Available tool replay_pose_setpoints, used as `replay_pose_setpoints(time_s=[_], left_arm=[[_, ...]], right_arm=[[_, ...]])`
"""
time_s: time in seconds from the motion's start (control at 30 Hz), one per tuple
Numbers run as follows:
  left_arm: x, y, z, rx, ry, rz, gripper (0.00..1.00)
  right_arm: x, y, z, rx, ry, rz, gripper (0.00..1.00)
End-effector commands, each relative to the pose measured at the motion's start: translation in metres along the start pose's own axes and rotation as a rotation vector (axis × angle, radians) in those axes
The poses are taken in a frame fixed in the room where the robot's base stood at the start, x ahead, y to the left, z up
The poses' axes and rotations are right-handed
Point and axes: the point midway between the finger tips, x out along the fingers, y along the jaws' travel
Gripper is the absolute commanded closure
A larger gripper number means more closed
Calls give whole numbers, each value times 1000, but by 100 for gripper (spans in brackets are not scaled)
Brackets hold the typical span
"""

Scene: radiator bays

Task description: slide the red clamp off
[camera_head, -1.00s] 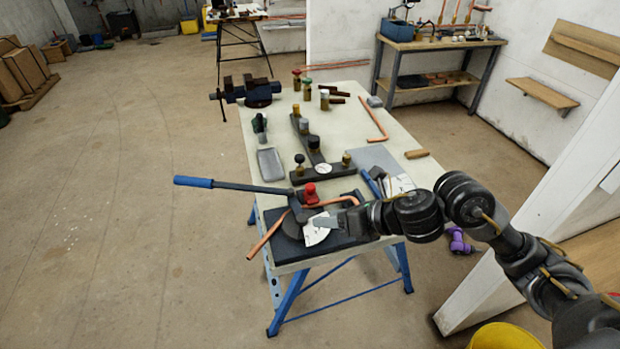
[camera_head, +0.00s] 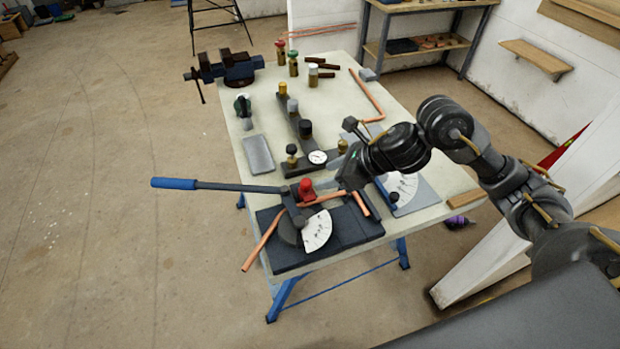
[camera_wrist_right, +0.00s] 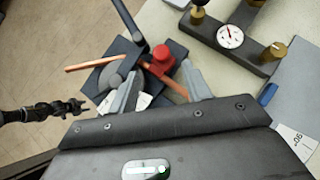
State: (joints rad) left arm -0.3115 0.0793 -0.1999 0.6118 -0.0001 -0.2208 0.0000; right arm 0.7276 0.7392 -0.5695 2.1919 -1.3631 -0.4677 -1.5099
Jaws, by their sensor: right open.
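The red clamp (camera_head: 306,187) sits on the tube bender (camera_head: 313,229) at the table's near end, beside a bent copper pipe (camera_head: 262,243). The bender's long blue-ended handle (camera_head: 215,185) points left. My right gripper (camera_head: 328,186) is just right of the clamp, open and empty. In the right wrist view the red clamp (camera_wrist_right: 161,58) shows beyond and between the two spread fingers (camera_wrist_right: 160,88), apart from them as far as I can tell. A dark arm end that looks like my left gripper (camera_wrist_right: 76,106) shows small at the left edge of that view.
A dial gauge fixture (camera_head: 317,158) stands behind the bender, with a grey tray (camera_head: 258,154) to its left. A vise (camera_head: 236,68) is at the far left corner. An angle-marked plate (camera_head: 408,190) and a wooden block (camera_head: 465,199) lie right. Open floor is left.

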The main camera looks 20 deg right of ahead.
Motion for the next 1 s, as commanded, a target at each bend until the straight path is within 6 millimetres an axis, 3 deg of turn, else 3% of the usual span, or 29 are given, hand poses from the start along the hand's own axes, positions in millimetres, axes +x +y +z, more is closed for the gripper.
replay_pose_setpoints(time_s=[0.2,0.4,0.8,1.0], left_arm=[[-4,-2,-11,0,15,-2,51],[-5,-3,-22,0,32,-4,51],[-5,-2,-15,0,21,-3,51],[-5,-2,-14,1,20,-2,51]], right_arm=[[42,0,-1,7,1,1,51],[66,0,-1,6,0,-1,51],[75,-1,-2,3,0,-4,51],[74,-1,-2,4,0,-4,75]])
